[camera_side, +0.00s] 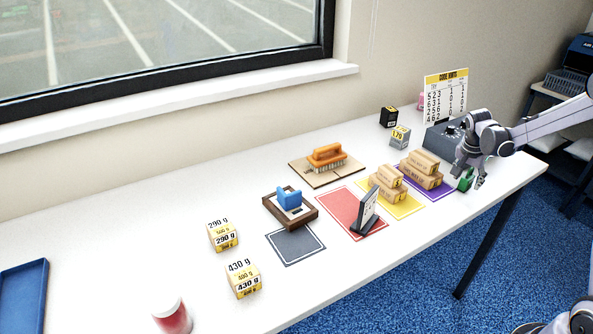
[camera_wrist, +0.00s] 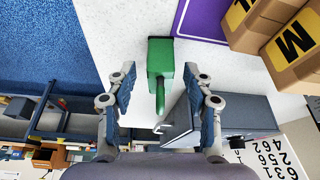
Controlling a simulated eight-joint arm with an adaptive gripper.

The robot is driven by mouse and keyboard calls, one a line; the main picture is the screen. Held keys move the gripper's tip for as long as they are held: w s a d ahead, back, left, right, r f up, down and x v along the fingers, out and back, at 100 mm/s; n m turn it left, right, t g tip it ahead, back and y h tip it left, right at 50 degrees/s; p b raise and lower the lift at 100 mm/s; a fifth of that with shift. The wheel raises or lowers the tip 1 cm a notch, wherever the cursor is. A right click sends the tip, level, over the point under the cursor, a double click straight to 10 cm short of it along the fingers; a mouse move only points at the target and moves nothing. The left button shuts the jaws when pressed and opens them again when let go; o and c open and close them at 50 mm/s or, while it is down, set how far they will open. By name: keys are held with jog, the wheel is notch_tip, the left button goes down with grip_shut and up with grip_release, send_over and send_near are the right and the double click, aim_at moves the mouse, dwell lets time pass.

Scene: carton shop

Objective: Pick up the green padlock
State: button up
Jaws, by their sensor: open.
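In the side view the padlock (camera_side: 465,181) shows as a small green patch near the table's right front edge, partly covered by my gripper (camera_side: 474,184). I cannot tell the exact height of the fingertips above the table.
A grey box (camera_wrist: 221,121) stands close beside the right finger. Cartons (camera_side: 421,168) sit on a purple mat (camera_side: 438,190) just left of the padlock. A code chart (camera_side: 446,96) stands behind. The table edge and blue floor (camera_wrist: 40,45) are close by.

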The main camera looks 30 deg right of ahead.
jog(key=shift+d+f, duration=0.25)
jog(key=shift+f, duration=0.35)
grip_shut()
